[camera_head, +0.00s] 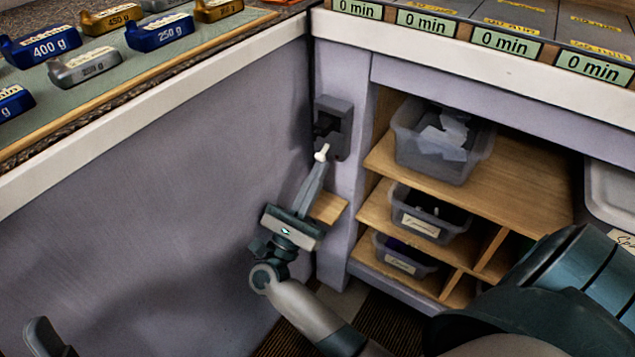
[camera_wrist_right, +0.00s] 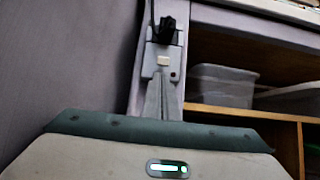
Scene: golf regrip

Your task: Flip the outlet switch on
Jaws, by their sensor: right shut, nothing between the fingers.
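The outlet (camera_head: 345,112) is a dark grey box on the narrow lilac post at the inner corner, with a black plug (camera_head: 323,127) in its upper part. It also shows in the right wrist view (camera_wrist_right: 152,72), with the black plug (camera_wrist_right: 167,28) above. My right gripper (camera_head: 321,153) is shut and empty, its pale tips at the lower part of the outlet, below the plug. A pale square (camera_wrist_right: 163,61) lies at the fingertips in the wrist view; I cannot tell whether it is switch or tip, or whether they touch. A dark part at lower left may be my left gripper.
A shelf (camera_head: 528,180) with grey bins (camera_head: 440,160) stands right of the post. A lilac panel (camera_head: 150,180) is on the left. Above are a counter with labelled weights (camera_head: 160,33) and a white ledge with "0 min" labels (camera_head: 425,22).

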